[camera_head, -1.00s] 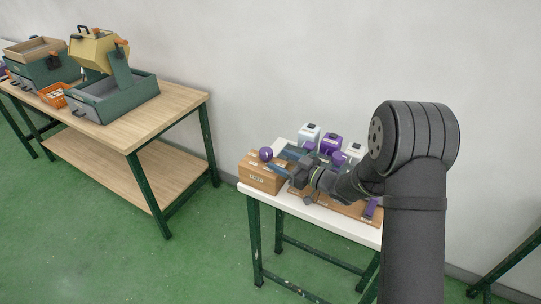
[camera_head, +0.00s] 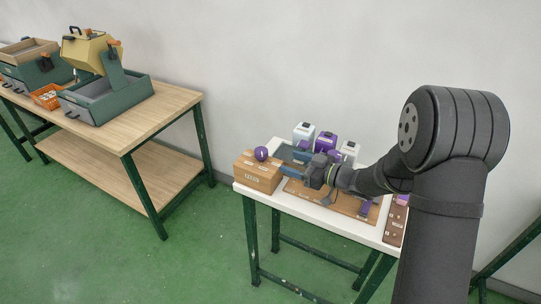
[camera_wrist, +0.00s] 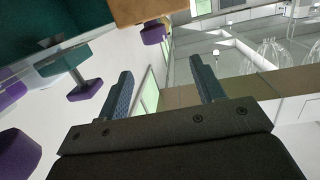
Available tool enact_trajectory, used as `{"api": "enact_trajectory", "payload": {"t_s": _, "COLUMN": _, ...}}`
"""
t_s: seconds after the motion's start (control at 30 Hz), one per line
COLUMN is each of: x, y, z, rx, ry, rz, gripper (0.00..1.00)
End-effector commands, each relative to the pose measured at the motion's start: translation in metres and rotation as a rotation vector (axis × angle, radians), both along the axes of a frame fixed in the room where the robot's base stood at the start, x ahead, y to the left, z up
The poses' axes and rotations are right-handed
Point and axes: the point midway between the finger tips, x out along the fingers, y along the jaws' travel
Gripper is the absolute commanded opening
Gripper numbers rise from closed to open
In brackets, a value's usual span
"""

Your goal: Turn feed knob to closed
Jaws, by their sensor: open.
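My gripper (camera_head: 290,164) is open and empty, with blue fingers pointing left over the white table. In the wrist view its two fingers (camera_wrist: 160,90) stand wide apart with nothing between them. A purple rounded knob (camera_head: 261,154) sits on top of a brown box (camera_head: 256,173) at the table's left end, a little left of the fingertips. A purple knob (camera_wrist: 153,33) shows against a brown surface (camera_wrist: 145,10) at the top of the wrist view, beyond the fingers. I cannot tell which part is the feed knob or how it is turned.
White and purple containers (camera_head: 325,141) stand along the back of the white table (camera_head: 310,213). A brown board (camera_head: 335,203) lies in front, with a purple-handled item (camera_head: 364,208). Teal-and-purple parts (camera_wrist: 84,90) are close at left in the wrist view. A wooden bench (camera_head: 160,108) stands left.

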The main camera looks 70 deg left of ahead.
Motion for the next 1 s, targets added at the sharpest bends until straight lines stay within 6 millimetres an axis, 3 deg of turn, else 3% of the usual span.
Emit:
{"api": "enact_trajectory", "payload": {"t_s": 0.03, "x": 0.003, "y": -0.004, "z": 0.014, "rx": -0.027, "ry": -0.032, "rz": 0.003, "gripper": 0.62}}
{"api": "enact_trajectory", "payload": {"t_s": 0.2, "x": 0.014, "y": -0.017, "z": 0.038, "rx": -0.142, "ry": -0.130, "rz": -0.007, "gripper": 0.62}}
{"api": "enact_trajectory", "payload": {"t_s": 0.47, "x": 0.021, "y": -0.022, "z": 0.049, "rx": -0.205, "ry": -0.188, "rz": -0.036, "gripper": 0.62}}
{"api": "enact_trajectory", "payload": {"t_s": 0.67, "x": 0.004, "y": -0.001, "z": 0.037, "rx": -0.206, "ry": -0.188, "rz": -0.032, "gripper": 0.62}}
{"api": "enact_trajectory", "payload": {"t_s": 1.0, "x": -0.039, "y": 0.053, "z": 0.008, "rx": -0.205, "ry": -0.187, "rz": -0.032, "gripper": 0.62}}
